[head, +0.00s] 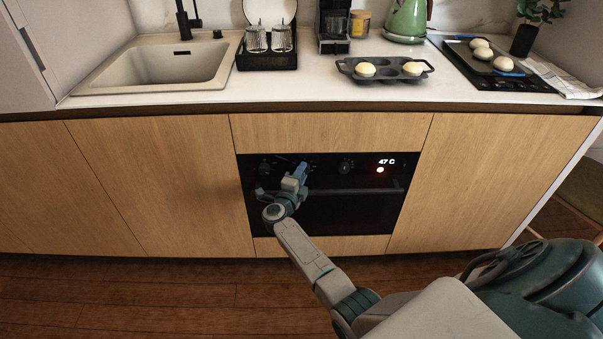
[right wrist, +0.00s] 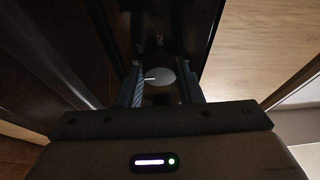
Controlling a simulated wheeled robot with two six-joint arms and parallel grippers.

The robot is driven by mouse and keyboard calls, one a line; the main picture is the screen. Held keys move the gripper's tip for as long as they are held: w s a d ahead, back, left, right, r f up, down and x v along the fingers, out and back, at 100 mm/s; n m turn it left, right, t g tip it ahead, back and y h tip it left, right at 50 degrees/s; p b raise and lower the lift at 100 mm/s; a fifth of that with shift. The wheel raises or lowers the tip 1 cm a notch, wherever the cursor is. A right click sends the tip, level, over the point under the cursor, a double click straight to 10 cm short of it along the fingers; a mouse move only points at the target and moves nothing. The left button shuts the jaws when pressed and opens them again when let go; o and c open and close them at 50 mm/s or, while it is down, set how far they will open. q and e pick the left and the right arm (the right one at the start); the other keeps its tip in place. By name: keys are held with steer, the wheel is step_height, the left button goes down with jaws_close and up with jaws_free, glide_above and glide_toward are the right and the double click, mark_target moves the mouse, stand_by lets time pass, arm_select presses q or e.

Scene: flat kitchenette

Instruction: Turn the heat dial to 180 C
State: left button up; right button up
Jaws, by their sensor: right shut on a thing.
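The black oven (head: 330,212) is built into the wooden cabinets, and its display (head: 386,161) reads 47 C beside a red light. My right gripper (head: 302,168) is at the left part of the oven's control panel and covers the dial there. In the right wrist view, the round grey heat dial (right wrist: 160,76) sits between the two fingers of the right gripper (right wrist: 160,88), which is shut on it. A white mark on the dial points left in that view. My left gripper is not in view.
Another dial (head: 346,167) is to the right of my gripper, above the oven door handle (head: 365,190). A muffin tin (head: 384,77) with pale buns stands on the counter (head: 320,62) above. The floor (head: 120,290) in front of the cabinets is clear.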

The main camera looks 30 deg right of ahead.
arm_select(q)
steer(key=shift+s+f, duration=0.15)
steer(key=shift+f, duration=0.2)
arm_select(e)
steer(key=o, duration=1)
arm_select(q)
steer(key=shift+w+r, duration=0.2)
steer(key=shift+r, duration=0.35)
arm_select(e)
steer(key=v, duration=1)
steer(key=shift+s+a, duration=0.3)
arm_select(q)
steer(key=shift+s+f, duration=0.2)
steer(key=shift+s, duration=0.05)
